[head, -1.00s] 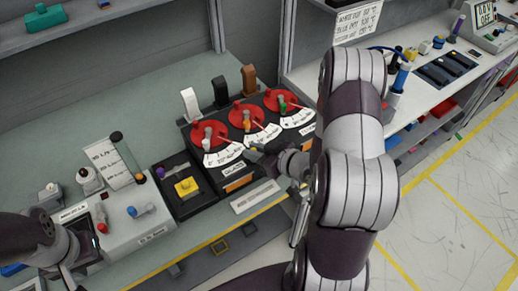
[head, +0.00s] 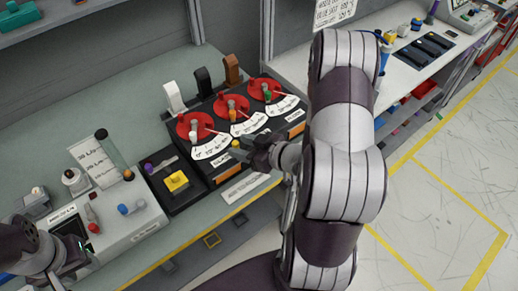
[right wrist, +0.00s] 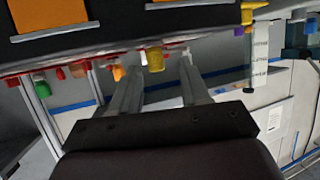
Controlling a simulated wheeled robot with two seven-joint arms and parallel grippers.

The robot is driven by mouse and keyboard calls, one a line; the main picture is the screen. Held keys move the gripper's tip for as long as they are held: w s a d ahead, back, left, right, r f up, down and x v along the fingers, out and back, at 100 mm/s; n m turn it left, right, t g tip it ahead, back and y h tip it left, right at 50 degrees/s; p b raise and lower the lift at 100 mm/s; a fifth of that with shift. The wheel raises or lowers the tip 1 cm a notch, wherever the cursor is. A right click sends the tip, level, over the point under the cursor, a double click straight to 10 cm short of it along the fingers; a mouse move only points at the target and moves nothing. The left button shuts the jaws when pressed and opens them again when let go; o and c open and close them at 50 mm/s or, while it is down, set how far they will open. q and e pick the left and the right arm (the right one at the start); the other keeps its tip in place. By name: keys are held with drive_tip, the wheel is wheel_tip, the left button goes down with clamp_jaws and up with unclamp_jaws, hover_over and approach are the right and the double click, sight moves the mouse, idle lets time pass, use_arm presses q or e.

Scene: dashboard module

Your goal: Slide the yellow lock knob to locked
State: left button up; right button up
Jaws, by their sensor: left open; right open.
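A small yellow knob (head: 236,143) stands on the dial module, in front of the white and orange dial knobs; I take it to be the lock knob. It also shows in the right wrist view (right wrist: 155,58), between my open fingers. My right gripper (head: 252,150) is just to its right in the head view; I cannot tell whether it touches. My left gripper (head: 72,262) is open and empty at the lower left, by the grey switch box.
Three red dials (head: 233,107) with white scales line the module. The grey switch box (head: 128,222) with red and blue knobs stands left. My right arm covers the area right of the dials.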

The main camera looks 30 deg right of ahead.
drive_tip(key=v, duration=0.9)
drive_tip(key=shift+a+r, duration=0.2)
drive_tip(key=shift+s, duration=0.1)
drive_tip(key=s+d+f+m+g+h, duration=0.6)
drive_tip(key=s+d+f+g+h, duration=0.1)
drive_tip(key=d+g, duration=0.2)
drive_tip(key=w+a+r+g, duration=0.1)
drive_tip(key=w+a+r, duration=0.1)
drive_tip(key=a, duration=0.7)
drive_tip(key=w+a+r+n+g+y, duration=0.1)
drive_tip(key=a+r, duration=0.4)
drive_tip(key=a, duration=0.5)
drive_tip(key=shift+w+r+n+y, duration=0.15)
drive_tip(key=shift+w+n+y, duration=0.15)
drive_tip(key=shift+w, duration=0.5)
